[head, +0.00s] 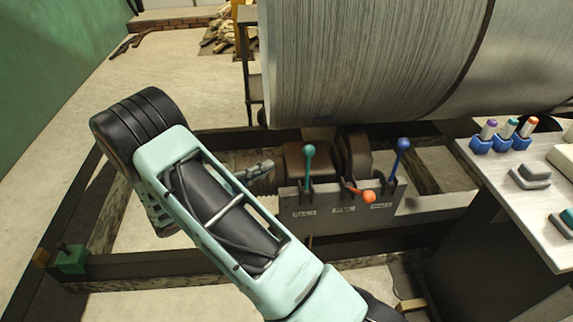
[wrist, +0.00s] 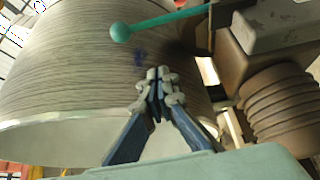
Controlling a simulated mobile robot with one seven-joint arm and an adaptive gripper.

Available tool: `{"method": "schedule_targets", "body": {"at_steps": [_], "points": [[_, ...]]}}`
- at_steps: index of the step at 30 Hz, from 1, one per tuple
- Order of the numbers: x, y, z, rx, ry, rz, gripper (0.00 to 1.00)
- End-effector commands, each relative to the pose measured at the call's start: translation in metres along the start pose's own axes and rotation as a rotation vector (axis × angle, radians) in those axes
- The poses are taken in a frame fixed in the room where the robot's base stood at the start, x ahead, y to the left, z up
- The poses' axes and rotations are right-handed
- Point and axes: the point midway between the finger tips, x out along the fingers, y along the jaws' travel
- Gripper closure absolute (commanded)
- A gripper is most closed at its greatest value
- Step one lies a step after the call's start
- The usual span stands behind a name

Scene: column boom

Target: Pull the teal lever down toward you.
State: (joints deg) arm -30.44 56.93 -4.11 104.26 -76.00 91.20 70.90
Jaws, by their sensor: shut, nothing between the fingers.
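The teal lever (head: 308,165) stands upright at the left end of a grey lever panel, with its round knob at the top. In the wrist view the teal lever (wrist: 165,22) crosses the top of the picture, its knob toward the left. My gripper (head: 270,165) is to the left of the lever in the head view, apart from it and pointing toward it. In the wrist view my gripper (wrist: 158,73) has its fingertips together with nothing between them, below the lever rod in the picture. The gap in depth is hard to judge.
An orange lever (head: 369,197), tilted forward and down, and an upright blue lever (head: 402,150) share the panel (head: 330,208). A large ribbed drum (head: 370,60) sits behind and above. A console (head: 530,205) with small switches stands at the right. Dark frame beams surround the panel.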

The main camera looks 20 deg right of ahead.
Motion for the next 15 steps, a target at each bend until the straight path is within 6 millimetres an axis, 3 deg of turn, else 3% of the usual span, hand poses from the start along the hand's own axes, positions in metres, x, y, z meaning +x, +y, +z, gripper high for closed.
{"method": "schedule_targets", "body": {"at_steps": [5, 15], "points": [[0.027, 0.0, 0.002, -0.001, -0.006, 0.001, 1.0], [0.1, -0.001, 0.002, 0.0, -0.005, 0.0, 1.0]]}}
